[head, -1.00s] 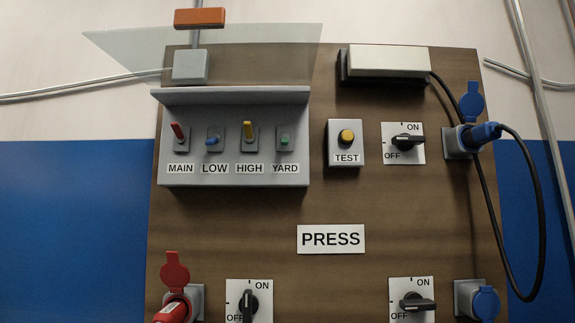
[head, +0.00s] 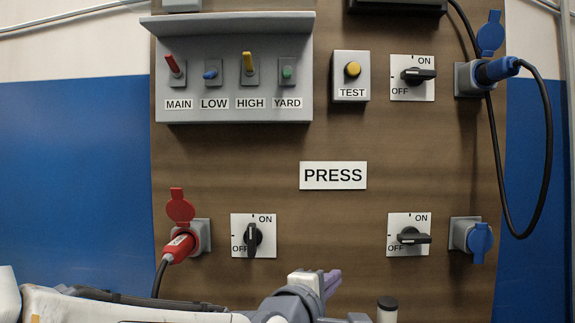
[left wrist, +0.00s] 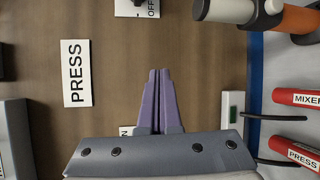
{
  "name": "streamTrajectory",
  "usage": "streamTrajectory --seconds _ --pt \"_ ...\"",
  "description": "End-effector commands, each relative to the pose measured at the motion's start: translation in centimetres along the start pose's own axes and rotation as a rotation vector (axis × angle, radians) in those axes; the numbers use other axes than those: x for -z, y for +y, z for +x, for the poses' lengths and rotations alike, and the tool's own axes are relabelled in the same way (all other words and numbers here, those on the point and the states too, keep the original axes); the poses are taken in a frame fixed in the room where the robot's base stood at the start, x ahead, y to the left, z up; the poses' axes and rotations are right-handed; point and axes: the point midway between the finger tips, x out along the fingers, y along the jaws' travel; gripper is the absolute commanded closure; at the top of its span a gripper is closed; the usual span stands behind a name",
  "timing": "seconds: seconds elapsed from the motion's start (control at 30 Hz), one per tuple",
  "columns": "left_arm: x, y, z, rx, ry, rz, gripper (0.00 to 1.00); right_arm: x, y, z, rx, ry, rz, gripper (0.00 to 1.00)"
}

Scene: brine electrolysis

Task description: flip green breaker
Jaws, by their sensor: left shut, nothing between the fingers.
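The green breaker (head: 287,72) is a small lever above the YARD label, at the right end of a grey breaker box (head: 240,117) on the brown panel. It looks short and low, like the blue LOW lever (head: 210,75). The red MAIN lever (head: 173,66) and yellow HIGH lever (head: 248,63) stick up. My left gripper (head: 333,280) is at the bottom of the head view, well below the breaker box. Its purple fingers, also in the left wrist view (left wrist: 158,75), are shut and empty. The green breaker is not seen in the left wrist view. My right gripper is not in view.
A TEST button (head: 353,69) and a rotary switch (head: 417,75) sit right of the box. A PRESS sign (head: 333,175), two lower rotary switches and a red plug (head: 179,247) lie below. A black cable (head: 548,150) loops at right. The panel's middle is mostly bare.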

Motion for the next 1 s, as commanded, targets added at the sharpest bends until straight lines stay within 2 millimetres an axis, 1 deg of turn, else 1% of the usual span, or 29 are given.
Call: streamTrajectory --seconds 0.03,0.07,0.1,0.13,0.2,0.3,0.33,0.43,0.57,0.87,1.0 --pt "0.0 4.1 0.2 -0.141 0.008 -0.173 1.00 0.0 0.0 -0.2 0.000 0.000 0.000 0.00" --pt "0.2 6.4 0.1 -0.228 0.006 -0.284 1.00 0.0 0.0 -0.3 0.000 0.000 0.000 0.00" --pt "0.5 9.3 -0.3 -0.339 -0.008 -0.424 1.00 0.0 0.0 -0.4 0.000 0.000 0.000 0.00" --pt "0.7 11.3 -0.8 -0.418 -0.024 -0.525 1.00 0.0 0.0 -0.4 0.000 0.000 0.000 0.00" --pt "1.3 15.3 -2.1 -0.587 -0.079 -0.730 1.00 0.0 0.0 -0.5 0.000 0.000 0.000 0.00" --pt "2.2 19.2 -4.2 -0.772 -0.171 -0.950 1.00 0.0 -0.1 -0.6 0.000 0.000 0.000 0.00" --pt "2.4 20.0 -4.8 -0.817 -0.197 -0.999 1.00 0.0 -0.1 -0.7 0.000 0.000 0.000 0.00" --pt "3.0 21.8 -6.3 -0.918 -0.267 -1.112 1.00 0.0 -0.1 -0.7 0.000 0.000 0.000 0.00" --pt "3.3 22.6 -7.2 -0.969 -0.308 -1.169 1.00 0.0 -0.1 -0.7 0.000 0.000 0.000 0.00" --pt "3.3 22.7 -7.2 -0.970 -0.310 -1.171 1.00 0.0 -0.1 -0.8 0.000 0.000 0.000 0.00" --pt "3.5 23.6 -6.7 -0.969 -0.308 -1.168 1.00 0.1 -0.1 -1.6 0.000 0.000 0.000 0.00"
